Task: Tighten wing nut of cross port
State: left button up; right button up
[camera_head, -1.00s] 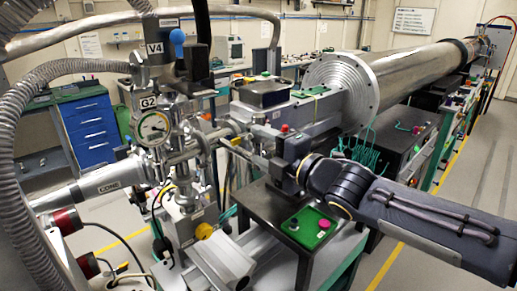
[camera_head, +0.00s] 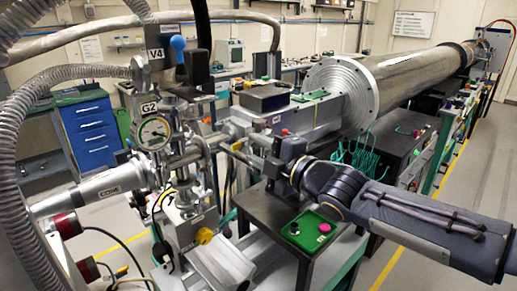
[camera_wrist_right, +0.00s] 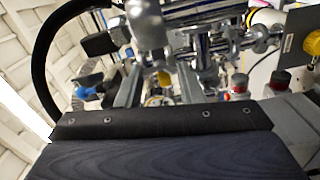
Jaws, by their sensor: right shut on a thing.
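The steel cross port (camera_head: 182,153) stands at left centre in the head view, below the round gauge G2 (camera_head: 152,131). My right gripper (camera_head: 237,149) reaches in from the right, its fingers at the clamp on the cross port's right-hand arm. In the right wrist view, the two grey fingers of my right gripper (camera_wrist_right: 157,80) stand close together at blurred steel fittings (camera_wrist_right: 150,30). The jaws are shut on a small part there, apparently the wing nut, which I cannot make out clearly. My left gripper is not in view.
A valve labelled V4 with a blue knob (camera_head: 178,43) rises above the cross port. A hose (camera_head: 20,120) curves along the left. A black stand with a green plate (camera_head: 315,232) lies below my right arm. The large steel beam pipe (camera_head: 415,75) runs back right.

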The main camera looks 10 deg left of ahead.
jog(key=m, duration=0.4)
jog(key=shift+p, duration=0.3)
jog(key=o, duration=1)
jog(key=p+v, duration=0.1)
jog(key=v, duration=0.6)
jog(key=shift+s+d, duration=0.25)
jog(key=shift+d, duration=0.1)
jog(key=shift+c, duration=0.3)
